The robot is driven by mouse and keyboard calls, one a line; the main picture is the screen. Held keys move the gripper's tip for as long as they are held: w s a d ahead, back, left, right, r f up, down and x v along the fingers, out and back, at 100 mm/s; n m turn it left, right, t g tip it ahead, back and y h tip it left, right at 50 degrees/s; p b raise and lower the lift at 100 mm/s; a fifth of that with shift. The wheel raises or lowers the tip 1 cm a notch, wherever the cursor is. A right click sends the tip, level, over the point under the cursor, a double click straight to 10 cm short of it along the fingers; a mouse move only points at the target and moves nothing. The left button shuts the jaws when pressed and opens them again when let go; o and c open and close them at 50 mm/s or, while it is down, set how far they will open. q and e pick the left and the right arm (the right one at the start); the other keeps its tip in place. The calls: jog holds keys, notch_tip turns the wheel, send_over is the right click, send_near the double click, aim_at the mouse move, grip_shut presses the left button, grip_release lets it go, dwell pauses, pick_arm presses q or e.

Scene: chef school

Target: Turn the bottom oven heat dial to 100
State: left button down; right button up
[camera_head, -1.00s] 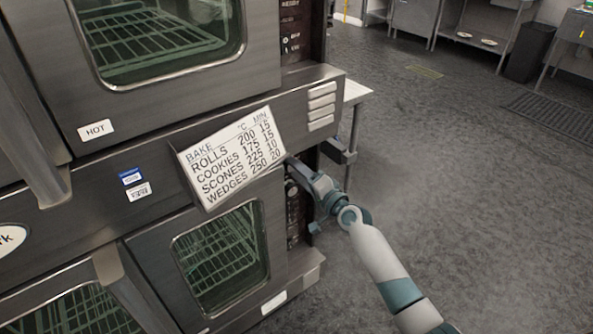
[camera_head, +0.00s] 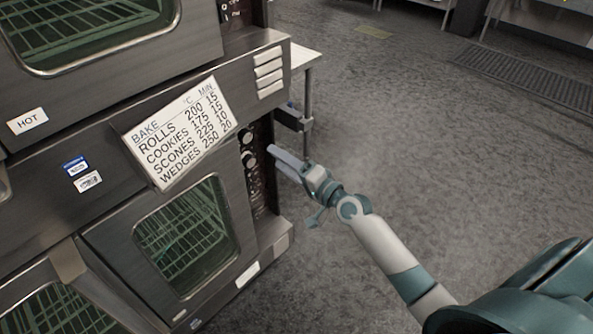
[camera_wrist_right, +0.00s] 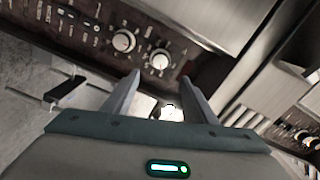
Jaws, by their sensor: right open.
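The bottom oven's dark control panel (camera_head: 256,178) runs down the right side of its door (camera_head: 190,235). Two round silver dials show on it, an upper one (camera_head: 247,138) and a lower one (camera_head: 249,160). In the right wrist view the two dials, one (camera_wrist_right: 124,40) and the other (camera_wrist_right: 160,61), lie beyond the fingertips. Their markings are too small to read, and I cannot tell which sets the heat. My right gripper (camera_head: 273,156) is open and empty, just right of the panel and apart from the dials. It also shows in the right wrist view (camera_wrist_right: 160,82). My left gripper is out of view.
A white baking chart (camera_head: 180,133) juts from the oven front above the bottom door, close to the dials. A table (camera_head: 306,62) stands beyond the oven's right side. The grey floor (camera_head: 420,150) to the right is clear.

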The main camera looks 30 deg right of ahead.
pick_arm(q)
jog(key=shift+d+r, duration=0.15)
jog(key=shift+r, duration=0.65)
pick_arm(e)
jog(key=v, duration=0.5)
jog(key=shift+s+d, duration=0.1)
jog(key=shift+s, duration=0.05)
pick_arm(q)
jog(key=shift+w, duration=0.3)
